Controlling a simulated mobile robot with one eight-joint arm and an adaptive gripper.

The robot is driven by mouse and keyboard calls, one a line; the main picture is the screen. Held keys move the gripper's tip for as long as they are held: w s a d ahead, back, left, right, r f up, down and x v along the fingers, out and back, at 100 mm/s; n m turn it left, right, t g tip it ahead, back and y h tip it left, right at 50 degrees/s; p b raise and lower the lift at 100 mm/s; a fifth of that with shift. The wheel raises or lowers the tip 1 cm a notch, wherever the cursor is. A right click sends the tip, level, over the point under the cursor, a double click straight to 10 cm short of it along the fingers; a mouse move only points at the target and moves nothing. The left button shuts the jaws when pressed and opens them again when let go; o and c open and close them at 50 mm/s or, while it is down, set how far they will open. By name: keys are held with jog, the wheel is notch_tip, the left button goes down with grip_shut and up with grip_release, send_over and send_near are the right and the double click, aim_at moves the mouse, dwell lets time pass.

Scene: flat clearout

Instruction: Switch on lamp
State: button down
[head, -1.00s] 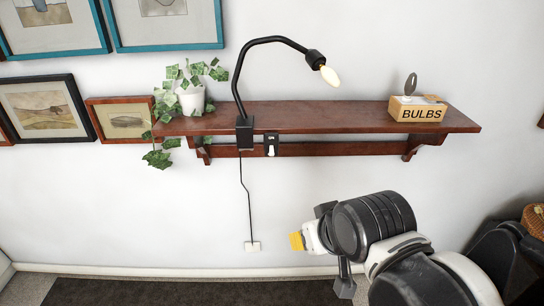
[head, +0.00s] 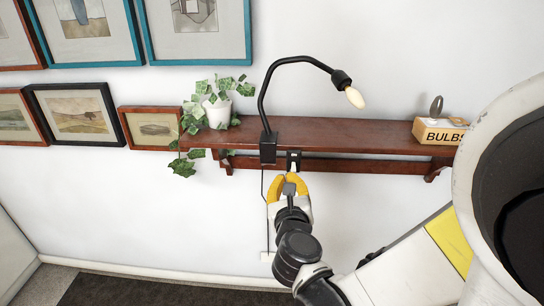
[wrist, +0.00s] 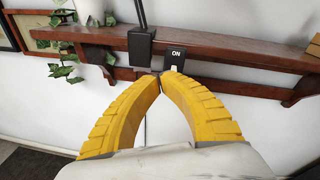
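The lamp (head: 296,62) is black, with a curved neck and a bare cream bulb (head: 355,97) that shows no clear glow. Its black base (head: 268,147) is fixed to the shelf's front edge; it also shows in the wrist view (wrist: 141,46). Just right of the base is a black switch plate (wrist: 176,54) marked ON, with a white toggle below the word, partly hidden by my right finger. My gripper (wrist: 162,76) has yellow fingers with tips together and nothing between them. It is just below the switch in the head view (head: 289,177); contact cannot be told.
The brown wall shelf (head: 350,135) holds a potted ivy (head: 218,112) at left and a BULBS box (head: 440,131) at right. A lower rail (head: 370,166) runs beneath it. Framed pictures (head: 82,110) hang at left. The lamp's cord runs down the wall to a socket.

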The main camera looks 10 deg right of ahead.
aim_at(294, 167)
jog(key=f+m, duration=0.1)
jog(key=f, duration=0.1)
jog(key=s+f+m+g, duration=0.1)
jog(key=d+f+m+g+h, duration=0.1)
jog(key=f+m, duration=0.1)
jog(key=shift+s+f, duration=0.2)
jog(key=shift+f, duration=0.15)
jog(key=w+d+b, duration=0.2)
jog(key=w, duration=0.6)
jog(key=shift+r+b, duration=0.3)
jog(key=shift+r, duration=0.15)
